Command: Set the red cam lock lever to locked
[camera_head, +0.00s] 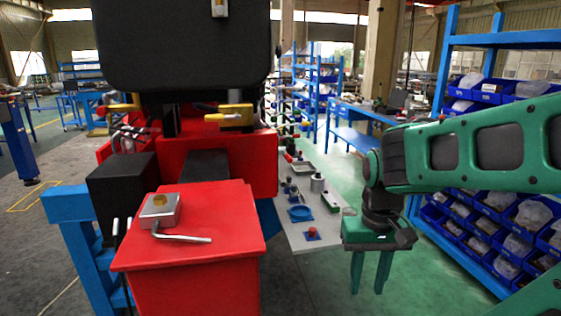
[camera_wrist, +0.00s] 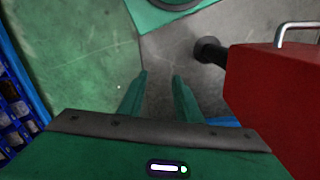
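I cannot pick out the red cam lock lever for certain. A bent metal lever (camera_head: 182,236) extends from a grey box (camera_head: 161,210) on the red cabinet (camera_head: 225,215). My gripper (camera_head: 367,290) hangs pointing down to the right of the bench. Its fingers are apart with nothing between them, also in the wrist view (camera_wrist: 160,77).
A red machine with yellow levers (camera_head: 236,116) stands behind the cabinet. The grey bench (camera_head: 300,237) holds several small parts. Blue shelving with bins (camera_head: 490,200) stands at the right. In the wrist view, a red block (camera_wrist: 275,95) and black knob (camera_wrist: 208,50) lie right of the fingers.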

